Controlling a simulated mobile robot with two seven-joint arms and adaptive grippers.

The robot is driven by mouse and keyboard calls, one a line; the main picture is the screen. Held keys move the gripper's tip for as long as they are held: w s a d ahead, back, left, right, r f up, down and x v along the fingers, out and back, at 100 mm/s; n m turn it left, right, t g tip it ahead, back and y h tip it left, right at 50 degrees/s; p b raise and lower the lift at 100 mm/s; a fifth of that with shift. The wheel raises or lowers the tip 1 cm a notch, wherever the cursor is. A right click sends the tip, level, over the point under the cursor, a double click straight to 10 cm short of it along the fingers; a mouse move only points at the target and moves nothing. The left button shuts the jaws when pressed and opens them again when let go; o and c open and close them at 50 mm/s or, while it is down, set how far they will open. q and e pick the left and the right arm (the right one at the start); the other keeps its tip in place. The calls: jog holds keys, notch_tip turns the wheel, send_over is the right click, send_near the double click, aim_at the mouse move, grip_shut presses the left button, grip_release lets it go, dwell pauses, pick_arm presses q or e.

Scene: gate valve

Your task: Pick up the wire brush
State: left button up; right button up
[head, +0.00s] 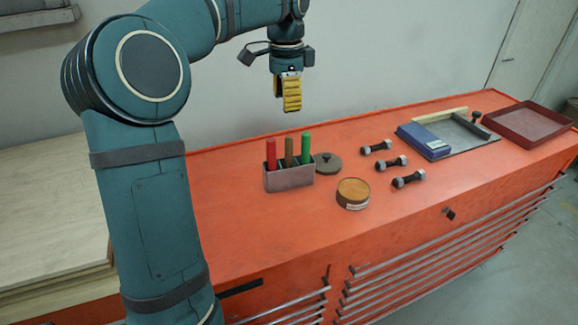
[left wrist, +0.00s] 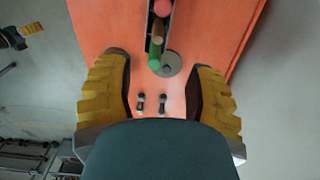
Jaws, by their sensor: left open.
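A grey holder (head: 289,179) on the orange bench top holds three upright handles: red (head: 271,154), brown (head: 289,152) and green (head: 306,148). Their lower ends are hidden inside, so I cannot be sure which belongs to the wire brush; the brown one looks wooden. My left gripper (head: 290,104), with yellow ribbed fingers, is open and empty above the holder, apart from it. In the left wrist view the red (left wrist: 162,7), brown (left wrist: 157,33) and green (left wrist: 154,59) handles show beyond the fingers. A small yellow-tipped gripper (left wrist: 31,29), apparently my right one, shows at top left.
A dark round lid (head: 327,164) lies beside the holder, with a round brown-topped tin (head: 353,192) in front. Several bolts (head: 390,163) lie to the right. Beyond are a blue box (head: 424,141), a grey plate (head: 466,139) and a dark red tray (head: 527,124).

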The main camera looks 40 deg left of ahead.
aim_at(289, 149)
pick_arm(q)
notch_tip(289, 149, down, 9)
jog(key=shift+r+b, duration=0.2)
jog(key=shift+b, duration=0.95)
jog(key=shift+w+d+f+b, duration=0.15)
jog(key=shift+f+b, duration=0.8)
jog(key=shift+f, duration=1.75)
jog(key=shift+r, duration=0.1)
grip_shut()
